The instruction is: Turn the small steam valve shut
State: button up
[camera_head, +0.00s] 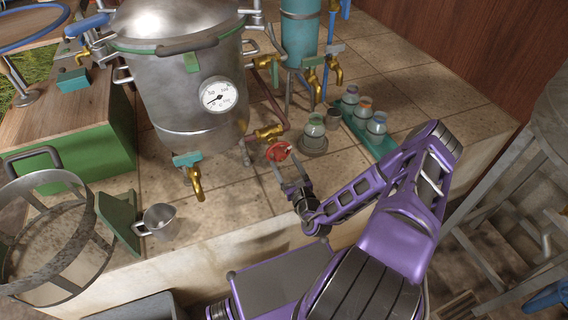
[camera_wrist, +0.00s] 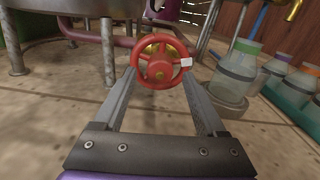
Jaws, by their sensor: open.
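The small steam valve has a red handwheel (camera_head: 279,151) on a brass body (camera_head: 268,133), on piping at the lower right of the steel still (camera_head: 185,75). In the wrist view the red handwheel (camera_wrist: 162,58) faces me, with a white mark on its right side. My gripper (camera_head: 288,170) is open and reaches up to the wheel. In the wrist view my gripper (camera_wrist: 160,85) has one finger on each side of the wheel's lower part, with gaps seen below the rim. I cannot tell whether the fingertips touch the rim.
Glass jars (camera_head: 365,108) stand in a teal rack (camera_head: 372,138) to the right, and another jar (camera_head: 315,128) stands close to the valve. A metal cup (camera_head: 158,221) sits near the front left edge. A teal-handled tap (camera_head: 192,178) hangs under the still. Bare tiles lie left of my gripper.

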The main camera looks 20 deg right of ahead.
jog(key=shift+w, duration=0.45)
grip_shut()
dwell(0.3)
